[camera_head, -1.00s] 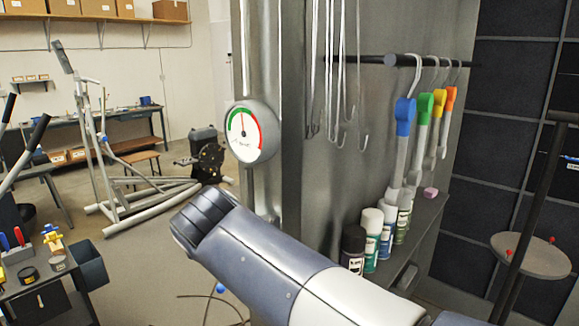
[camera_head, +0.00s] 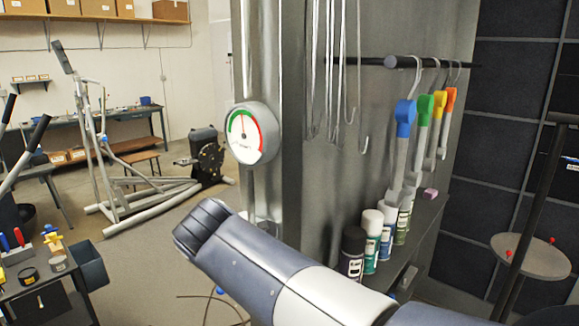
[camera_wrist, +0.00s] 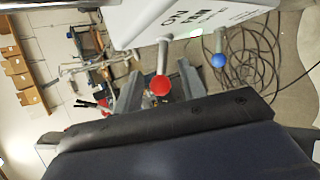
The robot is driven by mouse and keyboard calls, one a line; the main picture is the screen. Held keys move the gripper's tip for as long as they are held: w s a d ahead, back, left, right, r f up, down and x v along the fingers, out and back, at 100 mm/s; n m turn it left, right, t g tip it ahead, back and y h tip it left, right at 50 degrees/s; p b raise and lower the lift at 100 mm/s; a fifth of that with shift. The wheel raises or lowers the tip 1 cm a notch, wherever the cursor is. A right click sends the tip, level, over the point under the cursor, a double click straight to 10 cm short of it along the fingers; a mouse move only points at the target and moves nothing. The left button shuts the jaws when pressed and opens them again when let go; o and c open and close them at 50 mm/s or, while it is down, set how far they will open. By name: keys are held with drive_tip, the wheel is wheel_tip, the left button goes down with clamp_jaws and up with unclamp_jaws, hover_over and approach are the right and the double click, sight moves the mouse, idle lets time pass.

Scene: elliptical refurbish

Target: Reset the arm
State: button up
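My arm crosses the lower middle of the head view, and my gripper is hidden there. In the wrist view, my gripper (camera_wrist: 158,72) shows two grey fingers beyond a dark edge, standing apart. A red ball knob (camera_wrist: 160,86) on a grey stalk appears between the fingers. I cannot tell whether it lies between them or at another depth. A blue ball knob (camera_wrist: 220,60) on a second stalk is to the right. Both stalks come from a white box (camera_wrist: 195,20) with dark lettering, at the top of the wrist view.
A grey pillar carries a round gauge (camera_head: 252,133). Hooks and colour-topped tools (camera_head: 405,118) hang at the right, above a shelf with several spray cans (camera_head: 353,252). A tool cart (camera_head: 40,285) is at lower left, an elliptical trainer (camera_head: 110,165) behind. Cable coils (camera_wrist: 262,50) lie on the floor.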

drive_tip(key=shift+s+a+f+n+t+b, duration=0.1)
drive_tip(key=shift+s+f+n+t+b, duration=0.3)
drive_tip(key=shift+b, duration=0.5)
drive_tip(key=t+b, duration=0.1)
drive_tip(key=b, duration=0.2)
drive_tip(key=f+n+t+h+b, duration=0.1)
drive_tip(key=b, duration=0.3)
drive_tip(key=shift+a+f+t+h, duration=0.1)
drive_tip(key=shift+f+t+h, duration=0.15)
drive_tip(key=shift+t+h, duration=0.05)
drive_tip(key=f+n+t+h+b, duration=0.1)
drive_tip(key=n+t+b, duration=0.1)
drive_tip(key=b, duration=0.5)
drive_tip(key=shift+f, duration=0.2)
drive_tip(key=t+b, duration=0.1)
drive_tip(key=b, duration=0.2)
drive_tip(key=f+n+t+b, duration=0.1)
drive_tip(key=b, duration=0.2)
drive_tip(key=shift+w+d+f+n+t, duration=0.1)
drive_tip(key=shift+w+d+n+t, duration=0.1)
drive_tip(key=shift+n+t, duration=0.1)
drive_tip(key=shift+s, duration=0.1)
drive_tip(key=s, duration=1)
drive_tip(key=shift+r+b, duration=0.25)
drive_tip(key=shift+b, duration=0.1)
drive_tip(key=shift+s+d+r, duration=0.1)
drive_tip(key=shift+d, duration=0.05)
